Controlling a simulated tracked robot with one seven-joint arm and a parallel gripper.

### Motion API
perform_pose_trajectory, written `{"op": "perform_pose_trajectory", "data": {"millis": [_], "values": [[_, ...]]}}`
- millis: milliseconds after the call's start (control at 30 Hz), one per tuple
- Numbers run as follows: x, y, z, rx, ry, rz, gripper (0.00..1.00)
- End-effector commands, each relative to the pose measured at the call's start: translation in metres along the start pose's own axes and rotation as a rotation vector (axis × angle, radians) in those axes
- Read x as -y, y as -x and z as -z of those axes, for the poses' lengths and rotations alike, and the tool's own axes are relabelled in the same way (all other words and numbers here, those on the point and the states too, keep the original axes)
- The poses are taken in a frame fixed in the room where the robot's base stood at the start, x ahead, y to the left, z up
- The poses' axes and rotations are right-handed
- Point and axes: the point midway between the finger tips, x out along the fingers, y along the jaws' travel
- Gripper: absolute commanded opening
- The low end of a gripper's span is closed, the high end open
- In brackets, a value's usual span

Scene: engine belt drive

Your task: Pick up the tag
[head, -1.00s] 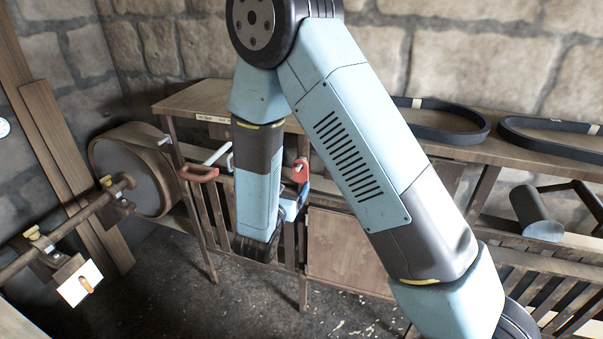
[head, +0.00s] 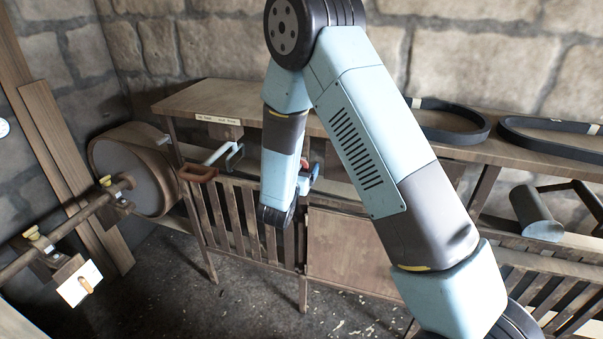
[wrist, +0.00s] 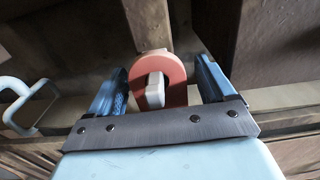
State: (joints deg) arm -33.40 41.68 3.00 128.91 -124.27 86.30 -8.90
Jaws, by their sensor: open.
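The red tag (wrist: 174,70) is a rounded flat piece with a pale peg or block in its middle. My gripper is open and no finger is seen closed on the tag. In the head view my gripper (head: 310,178) is at the front of the bench, partly hidden by my forearm, and only a bit of red shows beside it.
A wooden bench (head: 180,98) with a slatted front runs along the stone wall. A pale handle (head: 222,153) and a red-brown grip (head: 198,174) stick out left of my gripper. Black belts (head: 550,136) lie on the right. A large wooden drum (head: 130,170) stands left.

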Motion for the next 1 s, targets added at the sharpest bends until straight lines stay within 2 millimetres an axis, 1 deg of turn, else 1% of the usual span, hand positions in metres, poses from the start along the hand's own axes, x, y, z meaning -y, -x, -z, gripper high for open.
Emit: {"op": "perform_pose_trajectory", "data": {"millis": [33,100,300,867,1000], "values": [[0.0002,-0.005,-0.0001,0.0,0.0,0.001,0.83],[0.0,-0.0086,-0.0003,0.0,0.0,0.001,0.83],[-0.0002,-0.0087,-0.0004,0.0,0.0,0.0,0.83],[-0.0003,-0.0083,-0.0004,0.0,0.0,-0.001,0.29],[-0.0003,-0.0084,-0.0004,0.0,0.0,-0.001,0.28]]}}
